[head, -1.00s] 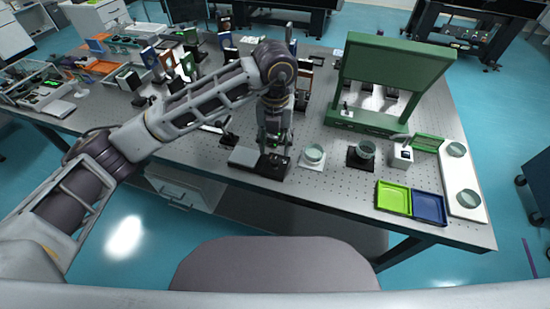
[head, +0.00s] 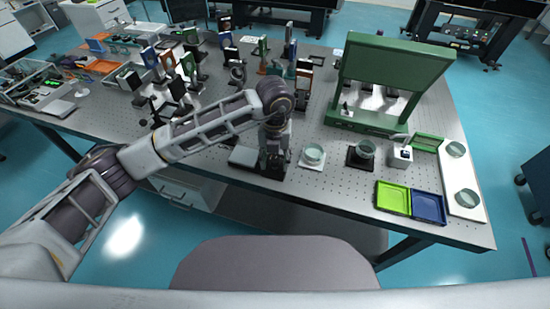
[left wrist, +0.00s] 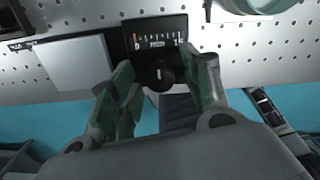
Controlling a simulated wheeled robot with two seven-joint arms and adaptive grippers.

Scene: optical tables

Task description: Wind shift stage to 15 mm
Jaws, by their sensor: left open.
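The shift stage shows in the head view as a grey plate (head: 243,157) near the table's front edge, with a dark part to its right mostly hidden by my arm. In the left wrist view the plate (left wrist: 72,63) is at the left, beside a black panel (left wrist: 160,38) with a pale tick scale; I cannot read its value. Below the panel is a round black knob (left wrist: 158,75) with a white mark. My left gripper (left wrist: 166,72) is open, its green-padded fingers on either side of the knob, with visible gaps. It points down at the stage in the head view (head: 273,165). My right gripper is out of view.
Right of the stage are a glass disc on a white base (head: 313,154) and a dark round mount (head: 363,151). A green frame (head: 390,65) stands behind them. Green (head: 393,198) and blue (head: 429,207) trays lie at the front right. Upright optics crowd the back left.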

